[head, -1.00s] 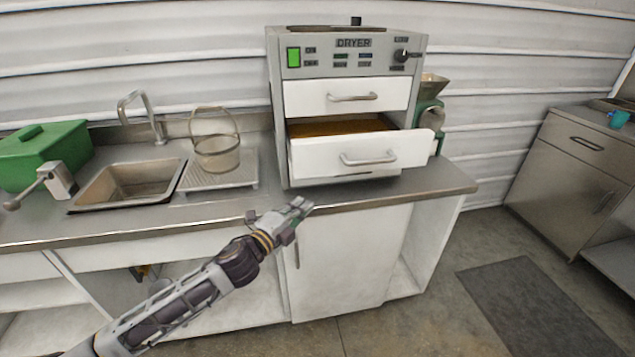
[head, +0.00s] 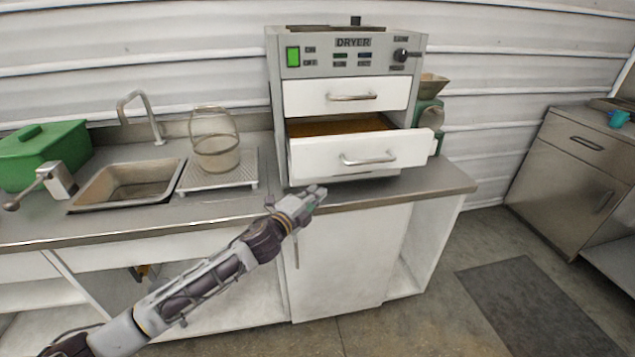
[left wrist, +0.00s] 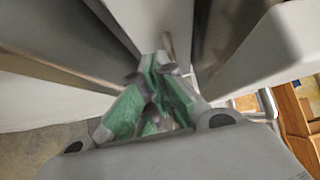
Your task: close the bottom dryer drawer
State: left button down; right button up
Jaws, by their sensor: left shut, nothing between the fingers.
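The dryer (head: 349,60) stands on the counter. Its bottom drawer (head: 330,158) is pulled out, with brown material (head: 340,127) showing inside and a bar handle on its front. The top drawer (head: 310,97) is shut. My left gripper (head: 318,192) is shut and empty, in front of the counter edge, just below and in front of the open drawer; no contact shows. In the left wrist view its green-padded fingers (left wrist: 158,90) are together, with a pale panel edge to the right that seems to be the drawer front. My right gripper is not in view.
The counter (head: 435,184) has a sink (head: 130,183), a rack with a glass jar (head: 215,150) and a green box (head: 40,152) left of the dryer. A green machine (head: 430,110) stands right of it. The floor in front is clear.

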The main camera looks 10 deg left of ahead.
aim_at(317, 181)
pick_arm(q)
jog(key=w, duration=0.4)
jog(key=shift+w+d, duration=0.2)
jog(key=shift+d, duration=0.1)
jog(key=shift+w+a, duration=0.3)
jog(key=shift+w, duration=0.6)
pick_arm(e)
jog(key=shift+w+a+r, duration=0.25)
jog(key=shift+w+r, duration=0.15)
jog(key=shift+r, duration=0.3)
pick_arm(q)
jog(key=shift+w, duration=0.1)
